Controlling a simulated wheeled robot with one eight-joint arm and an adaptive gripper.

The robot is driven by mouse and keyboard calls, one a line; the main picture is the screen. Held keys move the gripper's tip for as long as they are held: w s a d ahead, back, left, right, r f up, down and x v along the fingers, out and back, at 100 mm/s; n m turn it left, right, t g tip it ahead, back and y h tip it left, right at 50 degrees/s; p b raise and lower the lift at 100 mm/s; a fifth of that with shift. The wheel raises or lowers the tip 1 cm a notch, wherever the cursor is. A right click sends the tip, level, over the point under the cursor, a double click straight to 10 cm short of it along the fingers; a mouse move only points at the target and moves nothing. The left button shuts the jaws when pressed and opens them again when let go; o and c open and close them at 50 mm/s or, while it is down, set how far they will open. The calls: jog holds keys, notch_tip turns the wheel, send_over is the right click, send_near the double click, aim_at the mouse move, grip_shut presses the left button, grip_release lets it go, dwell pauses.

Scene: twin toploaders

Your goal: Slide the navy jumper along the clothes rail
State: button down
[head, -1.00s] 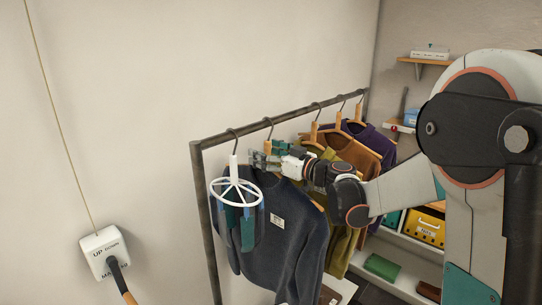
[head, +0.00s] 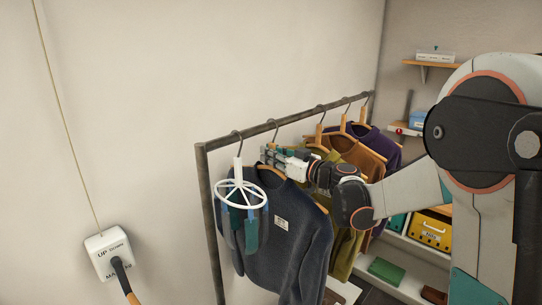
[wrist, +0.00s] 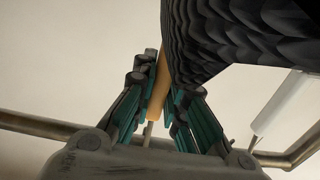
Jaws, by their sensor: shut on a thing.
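The navy jumper (head: 300,250) hangs from a wooden hanger near the left end of the grey clothes rail (head: 300,114). A small white label is on its chest. My gripper (head: 272,155) is at the jumper's neck, just below the rail. In the wrist view the wooden hanger (wrist: 158,92) stands between my teal and grey fingers, which are shut on it. The dark knit of the jumper (wrist: 235,35) fills the upper right there, and the rail (wrist: 28,124) shows behind the fingers.
A white round clip hanger (head: 240,190) with teal pieces hangs left of the jumper, close to it. An olive garment (head: 345,258), a brown one (head: 360,157) and a purple one (head: 378,140) hang to the right. Shelves (head: 395,255) with a yellow box (head: 430,229) stand behind.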

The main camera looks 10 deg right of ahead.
jog(key=shift+r, duration=0.15)
jog(key=w+d, duration=0.3)
jog(key=d, duration=0.2)
jog(key=shift+w+b, duration=0.3)
jog(key=shift+b, duration=0.05)
dwell(0.3)
jog(key=shift+f+b, duration=0.25)
jog(key=shift+b, duration=0.1)
dwell(0.9)
jog(key=c, duration=1.5)
grip_release()
jog(key=shift+c, duration=0.2)
jog(key=v, duration=0.8)
